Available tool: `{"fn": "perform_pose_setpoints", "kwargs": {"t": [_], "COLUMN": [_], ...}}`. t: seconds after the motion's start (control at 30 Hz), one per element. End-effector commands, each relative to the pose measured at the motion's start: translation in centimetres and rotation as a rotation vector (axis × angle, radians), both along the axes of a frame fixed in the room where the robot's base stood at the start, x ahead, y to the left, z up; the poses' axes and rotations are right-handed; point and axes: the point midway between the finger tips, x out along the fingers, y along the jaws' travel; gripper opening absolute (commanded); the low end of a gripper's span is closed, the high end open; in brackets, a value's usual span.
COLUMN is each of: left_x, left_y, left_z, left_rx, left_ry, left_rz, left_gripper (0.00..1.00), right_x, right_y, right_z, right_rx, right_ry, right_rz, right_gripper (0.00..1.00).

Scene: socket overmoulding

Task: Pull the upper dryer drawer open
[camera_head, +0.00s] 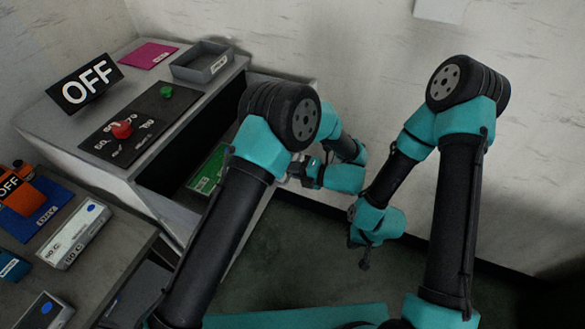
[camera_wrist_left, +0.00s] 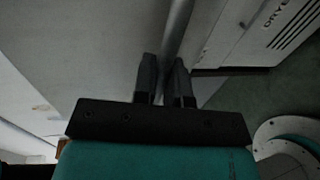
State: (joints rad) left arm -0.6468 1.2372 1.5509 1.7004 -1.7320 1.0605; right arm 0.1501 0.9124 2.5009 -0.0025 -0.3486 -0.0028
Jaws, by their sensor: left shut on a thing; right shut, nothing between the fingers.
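The dryer (camera_head: 60,140) is a pale cabinet at the left of the head view. Its upper drawer (camera_head: 182,219) stands out from the body, and its dark inside shows with a green box (camera_head: 207,170) in it. My left gripper (camera_head: 293,172) is at the drawer's front, partly hidden by my own arm. In the left wrist view, its fingers (camera_wrist_left: 165,80) are shut on a grey bar handle (camera_wrist_left: 178,30). My right gripper (camera_head: 364,262) is shut and empty, apart from the dryer, over the floor.
On the dryer top are an OFF sign (camera_head: 85,83), a panel with a red button (camera_head: 122,129) and a green one (camera_head: 167,91), a grey tray (camera_head: 203,64) and a pink sheet (camera_head: 147,54). A bench with boxes (camera_head: 73,234) is at lower left. Floor (camera_head: 290,250) is clear.

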Motion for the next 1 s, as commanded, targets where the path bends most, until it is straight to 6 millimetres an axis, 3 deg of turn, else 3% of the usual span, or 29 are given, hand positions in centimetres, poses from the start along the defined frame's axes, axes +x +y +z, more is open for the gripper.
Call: {"fn": "perform_pose_setpoints", "kwargs": {"t": [0.07,0.1,0.3,0.67,1.0], "left_x": [0.0,0.0,0.0,-0.1,-1.7], "left_y": [0.0,0.0,0.0,-0.2,-3.1], "left_z": [0.0,0.0,0.0,0.1,0.9], "left_rx": [0.000,0.000,0.000,0.000,-0.001], "left_ry": [-0.001,-0.001,-0.001,-0.001,-0.002], "left_rz": [0.000,0.000,0.000,0.000,0.006], "left_gripper": [0.00,0.16,0.35,0.36,0.36], "right_x": [0.0,0.0,0.0,0.0,-0.2], "right_y": [0.0,0.0,0.0,0.0,-0.1], "right_z": [0.0,0.0,0.0,0.0,0.0], "right_rx": [0.000,0.000,0.000,0.000,0.000], "right_ry": [0.000,0.000,0.000,0.000,0.002], "right_rz": [0.000,0.000,0.000,0.000,-0.002], "right_gripper": [0.00,0.00,0.00,0.00,0.00]}}
